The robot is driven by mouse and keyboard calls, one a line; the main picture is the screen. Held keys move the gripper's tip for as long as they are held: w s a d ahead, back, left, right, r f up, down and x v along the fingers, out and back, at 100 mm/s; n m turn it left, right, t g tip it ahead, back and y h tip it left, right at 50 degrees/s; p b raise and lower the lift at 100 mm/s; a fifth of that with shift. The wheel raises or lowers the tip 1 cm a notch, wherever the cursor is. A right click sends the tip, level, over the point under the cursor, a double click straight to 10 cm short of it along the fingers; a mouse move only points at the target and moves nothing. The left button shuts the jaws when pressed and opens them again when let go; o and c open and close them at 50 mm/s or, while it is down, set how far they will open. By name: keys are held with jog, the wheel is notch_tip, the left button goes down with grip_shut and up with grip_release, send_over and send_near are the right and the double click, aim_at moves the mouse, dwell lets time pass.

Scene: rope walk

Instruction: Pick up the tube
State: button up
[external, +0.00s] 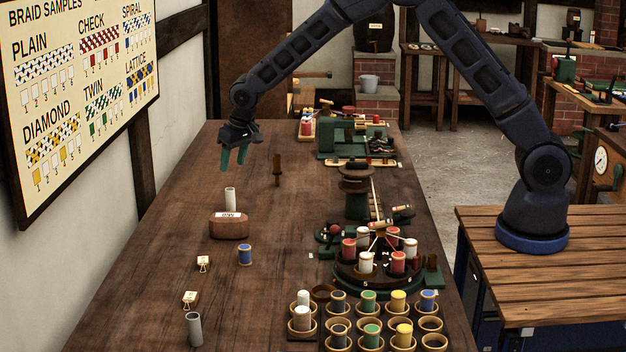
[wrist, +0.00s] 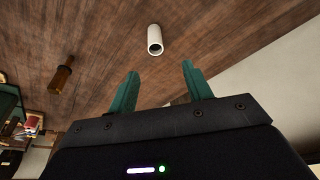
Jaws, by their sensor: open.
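A pale, hollow tube (external: 230,199) stands upright on the long wooden table, at the far side of a reddish-brown block; its lower end is hidden. In the wrist view the pale tube (wrist: 155,42) shows beyond the fingertips with its open end toward me. A second, greyer tube (external: 195,330) stands near the table's front left. My gripper (external: 234,162) is open and empty, its green fingers pointing down, above and beyond the pale tube. Its fingers also show in the wrist view (wrist: 158,84), apart from the tube.
The reddish-brown block (external: 229,226) has a pale label on top. A dark wooden-handled tool (external: 277,172) stands right of the gripper. A blue spool (external: 245,255) and small tags lie nearer. Spool cups (external: 366,327) and a braiding stand (external: 381,268) fill the right side. The table's left is mostly clear.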

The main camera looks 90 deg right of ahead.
aim_at(230, 189)
jog(key=x, duration=0.7)
jog(key=shift+w+d+f, duration=0.1)
jog(key=shift+d, duration=0.15)
jog(key=shift+s+x, duration=0.2)
jog(key=shift+x, duration=1.15)
jog(key=shift+s+x, duration=0.25)
jog(key=shift+x, duration=1.05)
jog(key=shift+f, duration=0.1)
jog(key=c, duration=1)
jog(key=shift+c, duration=0.2)
